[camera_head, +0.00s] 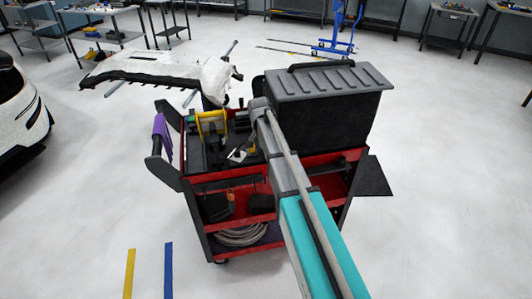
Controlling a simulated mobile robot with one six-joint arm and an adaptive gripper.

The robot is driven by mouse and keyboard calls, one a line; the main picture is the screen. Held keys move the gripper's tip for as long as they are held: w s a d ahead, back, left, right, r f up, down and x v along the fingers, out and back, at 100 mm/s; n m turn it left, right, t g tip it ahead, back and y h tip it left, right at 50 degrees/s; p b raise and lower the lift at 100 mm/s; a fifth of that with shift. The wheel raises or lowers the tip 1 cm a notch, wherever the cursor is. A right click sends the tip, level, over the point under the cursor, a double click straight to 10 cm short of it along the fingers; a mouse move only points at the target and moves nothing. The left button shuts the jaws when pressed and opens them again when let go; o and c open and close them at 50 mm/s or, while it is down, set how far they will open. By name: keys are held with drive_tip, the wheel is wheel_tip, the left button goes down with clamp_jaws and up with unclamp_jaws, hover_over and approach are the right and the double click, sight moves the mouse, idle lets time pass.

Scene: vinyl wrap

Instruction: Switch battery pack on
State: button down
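I cannot pick out a battery pack or its switch for certain. A large black case (315,122) with a ridged grey lid and a top handle stands on the right of the red and black tool cart (228,178). My arm reaches from the bottom right up over the cart, and its far end stops beside the case's left edge. My gripper is not clearly distinguishable there. A small dark and pale shape (240,153) lies just left of the arm. The arm hides part of the case front and cart top.
A yellow spool (211,123) and small tools sit on the cart's left top. A purple cloth (162,133) hangs at its left side. A coiled cable (242,235) lies on the lower shelf. A white car (18,108) stands far left.

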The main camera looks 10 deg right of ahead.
drive_tip(key=shift+f+b, duration=0.7)
drive_tip(key=shift+f, duration=0.05)
idle(0.7)
drive_tip(key=shift+r, duration=0.1)
drive_tip(key=shift+r+p, duration=3.45)
drive_tip(key=shift+p, duration=0.1)
drive_tip(key=shift+s, duration=0.1)
